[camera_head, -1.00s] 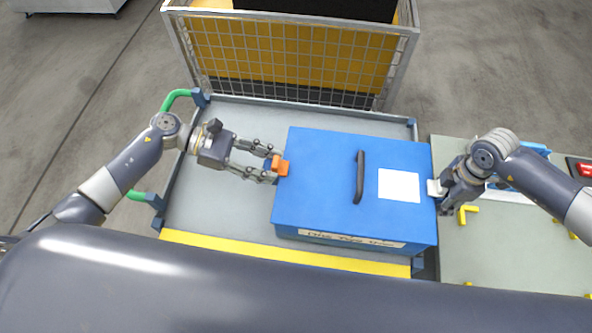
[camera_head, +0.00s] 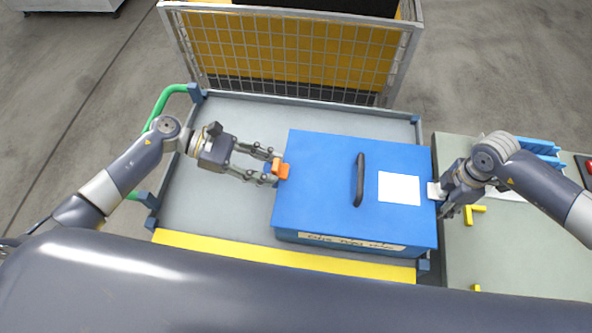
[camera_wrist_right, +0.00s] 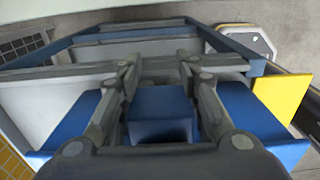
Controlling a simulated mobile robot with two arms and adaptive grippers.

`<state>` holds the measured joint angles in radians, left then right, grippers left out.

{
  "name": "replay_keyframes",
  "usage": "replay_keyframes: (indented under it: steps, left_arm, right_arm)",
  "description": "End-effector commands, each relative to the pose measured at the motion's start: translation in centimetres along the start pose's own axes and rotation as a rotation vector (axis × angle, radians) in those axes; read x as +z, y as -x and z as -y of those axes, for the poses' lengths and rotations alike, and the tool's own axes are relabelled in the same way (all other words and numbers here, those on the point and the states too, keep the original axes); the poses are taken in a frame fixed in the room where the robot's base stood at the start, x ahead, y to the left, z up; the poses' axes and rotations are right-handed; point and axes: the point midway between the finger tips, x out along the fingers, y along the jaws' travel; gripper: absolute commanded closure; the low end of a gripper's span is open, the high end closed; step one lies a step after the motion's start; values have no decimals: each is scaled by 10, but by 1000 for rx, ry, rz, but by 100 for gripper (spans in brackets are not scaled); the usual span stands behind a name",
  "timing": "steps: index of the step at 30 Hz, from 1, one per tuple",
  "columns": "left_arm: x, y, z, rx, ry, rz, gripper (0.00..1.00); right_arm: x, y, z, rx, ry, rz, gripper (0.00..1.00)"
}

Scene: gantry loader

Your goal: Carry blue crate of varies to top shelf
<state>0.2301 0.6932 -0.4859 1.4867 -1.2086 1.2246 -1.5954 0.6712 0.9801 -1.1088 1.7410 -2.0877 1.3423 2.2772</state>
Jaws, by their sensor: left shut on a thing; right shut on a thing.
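The blue crate (camera_head: 325,190) has a closed lid with a dark handle (camera_head: 359,180) and a white label. It is over the grey cart deck (camera_head: 215,215); I cannot tell whether it touches the deck. My left gripper (camera_head: 274,168) is shut on the orange tab (camera_head: 282,171) at the crate's left side. My right gripper (camera_head: 440,192) is at the crate's right side, by a pale tab (camera_head: 433,191), and is shut on the crate. In the right wrist view, a blue block (camera_wrist_right: 160,112) shows between its fingers. No top shelf can be made out.
A wire mesh cage (camera_head: 295,60) with yellow and black contents stands behind the cart. A grey-green bench (camera_head: 520,250) with yellow brackets and a blue item (camera_head: 538,147) is at the right. A green rail (camera_head: 160,105) is at the cart's left. Bare deck lies left of the crate.

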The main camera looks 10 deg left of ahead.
Motion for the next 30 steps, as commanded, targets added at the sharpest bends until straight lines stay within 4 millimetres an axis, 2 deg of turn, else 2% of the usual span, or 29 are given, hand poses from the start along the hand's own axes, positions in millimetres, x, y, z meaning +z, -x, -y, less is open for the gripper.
replay_keyframes:
  steps: [7,8,10,11,12,23,26,30]
  left_arm:
    - [-11,-5,-1,2,-2,3,100]
    - [-13,-5,0,0,0,-1,58]
    - [-11,-4,0,0,0,-1,43]
    - [-11,-4,0,0,0,-1,41]
    - [-11,-4,0,0,0,-1,41]
    - [-11,-1,0,1,0,-1,41]
    - [-11,9,0,1,0,-3,41]
    - [-12,37,0,2,1,-5,41]
  right_arm:
    - [0,-12,-1,3,0,-1,100]
    - [0,-13,0,0,0,0,67]
    - [0,-11,0,0,0,0,52]
    - [0,-11,0,0,0,0,45]
    - [0,-11,0,0,0,0,42]
    - [0,-11,0,0,0,0,42]
    - [0,-11,0,0,0,0,42]
    - [0,-11,0,0,0,0,42]
